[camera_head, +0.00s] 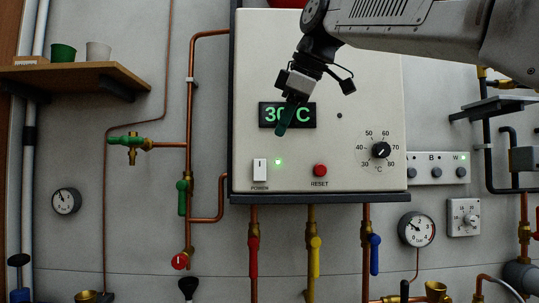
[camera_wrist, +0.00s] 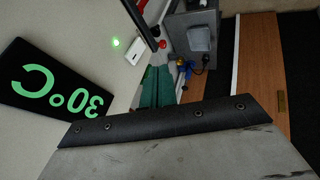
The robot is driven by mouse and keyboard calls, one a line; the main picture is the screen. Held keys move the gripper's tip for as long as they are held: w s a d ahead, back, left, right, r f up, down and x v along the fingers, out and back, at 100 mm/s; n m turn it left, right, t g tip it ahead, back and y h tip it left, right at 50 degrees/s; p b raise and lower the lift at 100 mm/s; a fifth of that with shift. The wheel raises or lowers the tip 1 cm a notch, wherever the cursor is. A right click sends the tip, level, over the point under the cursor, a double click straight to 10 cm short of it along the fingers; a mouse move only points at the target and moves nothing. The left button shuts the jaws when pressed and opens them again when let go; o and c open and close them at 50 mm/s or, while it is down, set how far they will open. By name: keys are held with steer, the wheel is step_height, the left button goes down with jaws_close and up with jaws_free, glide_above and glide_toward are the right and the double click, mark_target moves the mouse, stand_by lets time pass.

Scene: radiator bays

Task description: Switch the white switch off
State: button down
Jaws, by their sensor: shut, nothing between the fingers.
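The white switch (camera_head: 260,170) is a small rocker marked POWER at the lower left of the pale control panel (camera_head: 320,60). A green light (camera_head: 278,161) glows just right of it. In the wrist view the switch (camera_wrist: 135,53) is near the top, with the lit green light (camera_wrist: 116,42) beside it. My gripper (camera_head: 282,130) has green fingers and is shut and empty. In the head view it overlaps the display, above and slightly right of the switch, apart from it. The fingers (camera_wrist: 158,88) also show in the wrist view.
The display (camera_head: 306,115) reads 30 C, partly hidden by my gripper. A red RESET button (camera_head: 320,170) and a black dial (camera_head: 381,150) are to the right on the panel. Pipes with red (camera_head: 253,249), yellow (camera_head: 315,255) and blue (camera_head: 375,253) valve handles hang below.

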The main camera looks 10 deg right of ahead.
mark_target(266, 166)
steer(key=shift+w+f, duration=0.1)
steer(key=x, duration=0.4)
steer(key=w+x, duration=0.1)
steer(key=x, duration=0.2)
steer(key=w+r+x, duration=0.1)
steer(key=x, duration=0.3)
steer(key=shift+w+d+f, duration=0.2)
steer(key=shift+d+f, duration=0.05)
steer(key=shift+f, duration=0.05)
steer(key=shift+w, duration=0.5)
